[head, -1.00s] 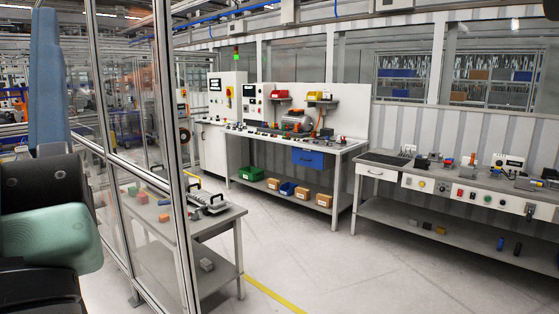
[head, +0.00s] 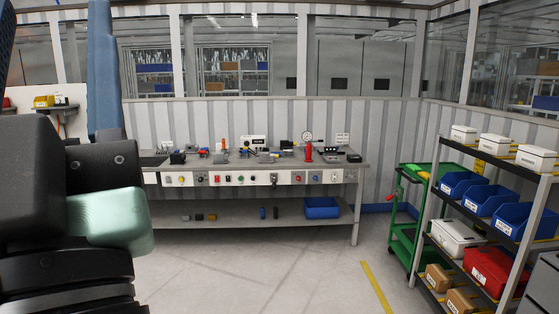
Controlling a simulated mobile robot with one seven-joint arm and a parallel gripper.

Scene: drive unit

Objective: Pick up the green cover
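I cannot make out a separate green cover for certain. A pale green rounded piece (head: 115,220) shows at the left, against black parts of my arm. I cannot tell whether it is part of my arm or a held thing. The long workbench (head: 335,177) stands ahead with small items on its top, too small to tell apart for a cover. My gripper's fingertips are not visible in the head view.
A green trolley (head: 405,233) stands right of the bench. A shelf rack (head: 428,195) with blue bins (head: 490,200) and boxes fills the right side. A blue bin (head: 321,208) sits on the bench's lower shelf. The floor (head: 270,265) before the bench is clear.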

